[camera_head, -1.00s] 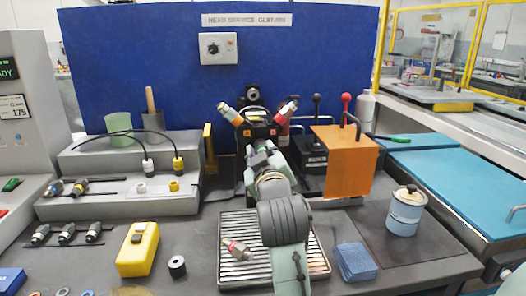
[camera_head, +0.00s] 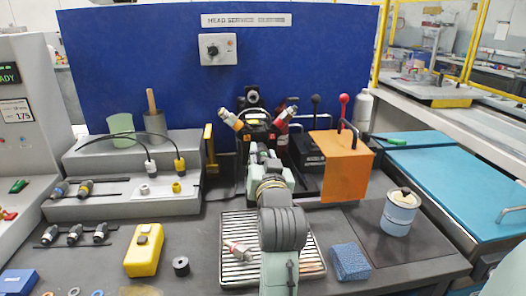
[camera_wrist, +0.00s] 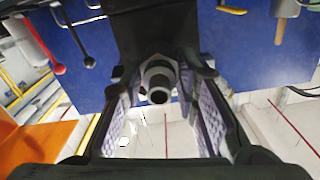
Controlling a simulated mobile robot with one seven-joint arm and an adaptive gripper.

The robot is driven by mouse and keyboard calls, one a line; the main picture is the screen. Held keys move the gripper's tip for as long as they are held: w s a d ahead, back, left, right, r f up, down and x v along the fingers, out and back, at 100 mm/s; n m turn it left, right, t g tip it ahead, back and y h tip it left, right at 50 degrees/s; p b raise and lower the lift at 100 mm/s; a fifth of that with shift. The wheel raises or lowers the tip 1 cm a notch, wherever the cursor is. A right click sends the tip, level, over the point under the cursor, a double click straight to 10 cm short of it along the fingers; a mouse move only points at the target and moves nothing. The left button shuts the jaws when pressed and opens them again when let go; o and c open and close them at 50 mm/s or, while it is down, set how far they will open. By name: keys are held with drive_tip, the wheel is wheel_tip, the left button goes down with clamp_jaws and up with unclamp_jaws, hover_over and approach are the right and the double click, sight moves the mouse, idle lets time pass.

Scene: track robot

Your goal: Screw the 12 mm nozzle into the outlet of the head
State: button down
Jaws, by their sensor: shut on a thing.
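The head (camera_head: 261,131) is a black block in front of the blue panel, with a yellow-and-orange fitting at its upper left and a red one at its upper right. My arm hides its lower front in the head view. In the wrist view the head (camera_wrist: 155,32) is the dark block at the top. My gripper (camera_wrist: 160,76) points at it, its pads either side of a grey round metal piece, seemingly the nozzle (camera_wrist: 158,82), and is shut on it. Its end with a dark bore faces my camera. I cannot tell how far it sits in the outlet.
Metal fittings lie on racks (camera_head: 75,234) at left. Another fitting (camera_head: 237,250) lies on the slatted tray (camera_head: 237,222) under my arm. An orange plate (camera_head: 342,165) stands close right of the head.

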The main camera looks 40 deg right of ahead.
drive_tip(key=shift+w+a+r+m+p, duration=0.15)
drive_tip(key=shift+m+p, duration=0.2)
drive_tip(key=shift+m, duration=0.25)
drive_tip(key=shift+w+a+r+m+p, duration=0.15)
drive_tip(key=shift+m+p, duration=0.15)
drive_tip(key=shift+m, duration=0.3)
drive_tip(key=shift+s+f+m, duration=0.15)
drive_tip(key=shift+f+m, duration=0.2)
drive_tip(key=shift+m, duration=0.35)
drive_tip(key=c, duration=1.4)
unclamp_jaws()
drive_tip(key=shift+f, duration=0.1)
drive_tip(key=shift+o, duration=1.4)
drive_tip(key=shift+d, duration=0.1)
drive_tip(key=shift+c, duration=0.4)
drive_tip(key=shift+s+d, duration=0.1)
drive_tip(key=shift+c, duration=0.8)
drive_tip(key=shift+s+d, duration=0.1)
